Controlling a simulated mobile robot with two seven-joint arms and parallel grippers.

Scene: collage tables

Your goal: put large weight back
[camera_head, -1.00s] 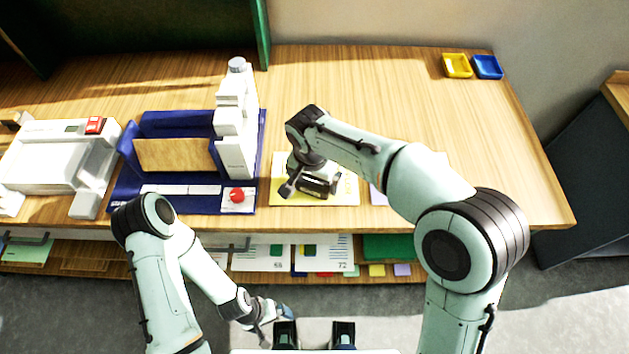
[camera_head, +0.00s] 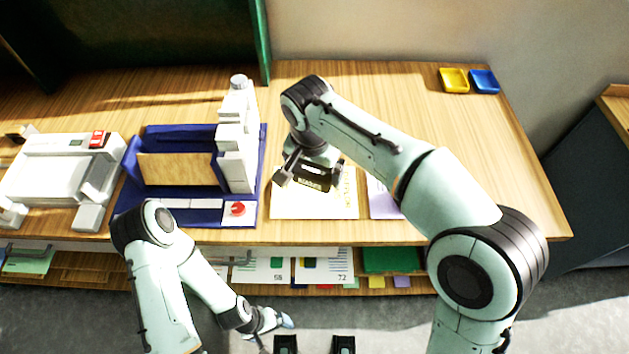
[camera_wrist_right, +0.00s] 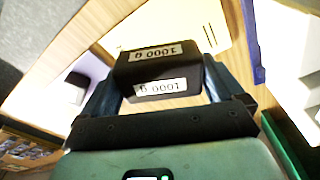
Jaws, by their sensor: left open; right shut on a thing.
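The large weight is a black block with white labels reading 1000 g (camera_wrist_right: 160,75), seen upside down in the right wrist view. My right gripper (camera_wrist_right: 160,88) is shut on it, with a finger on each side. In the head view the weight (camera_head: 314,179) shows under my right gripper (camera_head: 308,180), above a pale yellow sheet (camera_head: 290,207) on the table. My left gripper (camera_head: 272,328) is open and empty, low in front of the table. Its fingertips are small and hard to make out.
A blue stand (camera_head: 185,218) with a wooden panel and white column stands left of the right gripper. A white machine (camera_head: 45,175) is further left. A purple sheet (camera_head: 381,203) lies to the right. Yellow (camera_head: 454,80) and blue (camera_head: 484,81) trays sit at the back right. The table's right part is clear.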

